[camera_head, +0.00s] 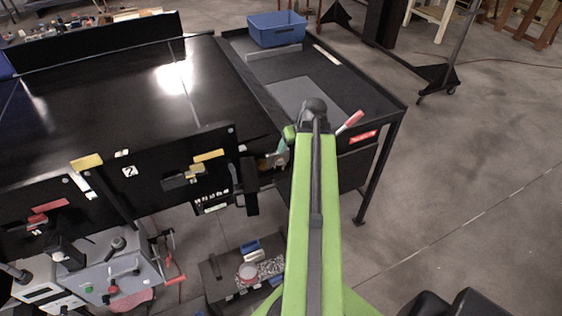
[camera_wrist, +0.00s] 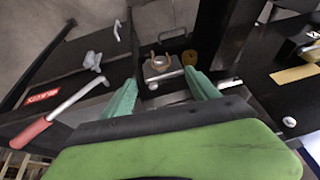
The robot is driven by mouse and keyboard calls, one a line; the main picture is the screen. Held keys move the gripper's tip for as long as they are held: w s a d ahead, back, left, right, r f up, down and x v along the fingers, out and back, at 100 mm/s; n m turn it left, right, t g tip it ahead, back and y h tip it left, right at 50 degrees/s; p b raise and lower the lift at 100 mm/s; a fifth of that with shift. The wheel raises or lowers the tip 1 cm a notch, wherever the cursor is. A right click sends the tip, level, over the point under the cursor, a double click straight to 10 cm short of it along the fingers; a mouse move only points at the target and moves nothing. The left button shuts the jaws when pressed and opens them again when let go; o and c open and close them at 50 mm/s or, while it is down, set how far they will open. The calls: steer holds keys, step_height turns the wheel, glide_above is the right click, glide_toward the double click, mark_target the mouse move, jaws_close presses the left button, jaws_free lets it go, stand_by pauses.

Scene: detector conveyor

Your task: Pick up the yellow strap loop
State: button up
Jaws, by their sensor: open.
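The bracket and a pale bar lie beyond and between the fingertips. In the head view, my green arm covers most of the gripper, and I cannot make out the loop clearly.
A red-handled tool (camera_wrist: 38,130) lies left of my fingers, with a grey knob-like part (camera_wrist: 94,62) beyond it. A black panel with yellow tags (camera_head: 205,180) stands left of my arm. A blue bin (camera_head: 277,28) is on the table's far end.

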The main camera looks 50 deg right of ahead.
steer(key=b, duration=1.1)
glide_toward(281, 164)
steer(key=x, duration=0.5)
steer(key=shift+a+f, duration=0.15)
steer(key=shift+f, duration=0.05)
steer(key=shift+w+f, duration=0.15)
steer(key=shift+w, duration=0.05)
steer(key=b+x, duration=0.5)
steer(key=shift+d+f, duration=0.15)
steer(key=shift+d, duration=0.05)
steer(key=shift+s+r, duration=0.1)
steer(key=shift+r, duration=0.1)
steer(key=c, duration=1.3)
steer(key=shift+c, duration=0.2)
steer(key=shift+a+r, duration=0.1)
